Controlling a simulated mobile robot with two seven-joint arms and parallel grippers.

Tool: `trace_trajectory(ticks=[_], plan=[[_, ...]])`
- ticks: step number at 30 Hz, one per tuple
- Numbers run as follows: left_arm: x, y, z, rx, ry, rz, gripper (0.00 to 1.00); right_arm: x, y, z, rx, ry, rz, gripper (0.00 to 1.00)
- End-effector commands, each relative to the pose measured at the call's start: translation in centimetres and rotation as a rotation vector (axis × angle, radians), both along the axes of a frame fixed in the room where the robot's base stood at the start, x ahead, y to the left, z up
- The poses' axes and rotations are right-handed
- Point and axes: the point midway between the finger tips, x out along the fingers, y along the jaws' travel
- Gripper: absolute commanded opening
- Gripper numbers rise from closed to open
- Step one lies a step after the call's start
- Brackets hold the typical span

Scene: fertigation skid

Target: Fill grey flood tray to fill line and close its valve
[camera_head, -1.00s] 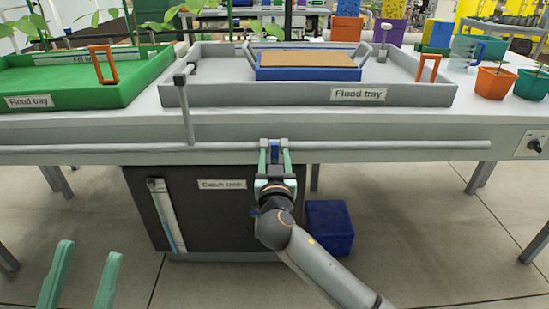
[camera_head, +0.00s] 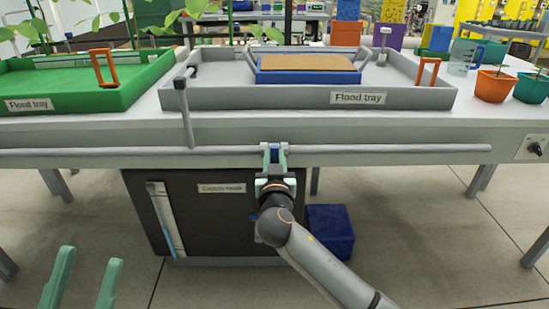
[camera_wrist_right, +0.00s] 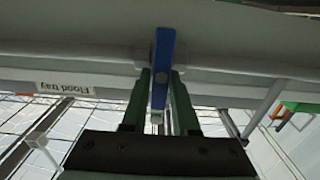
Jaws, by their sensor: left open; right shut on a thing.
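The grey flood tray (camera_head: 225,97) sits on the bench in the head view, with a "Flood tray" label on its front. I cannot make out a water surface or a fill line in it. A blue valve handle (camera_wrist_right: 162,62) stands crosswise to the grey pipe (camera_head: 390,148) below the tray. My right gripper (camera_head: 274,160) is shut on the blue handle; in the right wrist view its green fingers (camera_wrist_right: 159,100) are on both sides of it. My left gripper (camera_head: 82,280) is open and empty at the lower left, away from the bench.
A blue container with a brown top (camera_head: 306,68) stands in the grey tray. A green flood tray (camera_head: 75,95) is on the left. The dark catch tank (camera_head: 205,225) with a sight tube (camera_head: 165,220) and a blue box (camera_head: 331,230) are below. Potted plants (camera_head: 496,85) stand at right.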

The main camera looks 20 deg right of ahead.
Motion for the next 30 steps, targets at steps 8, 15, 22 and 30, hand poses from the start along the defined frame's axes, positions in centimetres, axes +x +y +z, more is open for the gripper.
trace_trajectory(ticks=[8, 15, 22, 30], plan=[[0.0, 0.0, 0.0, -0.002, 0.0, 0.0, 0.47, 0.0, 0.0, 0.0, -0.001, 0.001, 0.0, 0.0], [0.0, 0.0, 0.5, -0.005, 0.0, -0.001, 0.47, 0.0, 0.1, 0.0, -0.046, 0.015, 0.001, 0.0], [-0.1, 0.2, 1.6, -0.015, -0.003, -0.005, 0.47, 0.0, 0.3, 0.1, -0.181, 0.056, 0.0, 0.0], [-0.1, 0.4, 3.1, -0.025, -0.005, -0.006, 0.47, 0.1, 0.5, -0.1, -0.384, 0.116, 0.0, 0.0]])
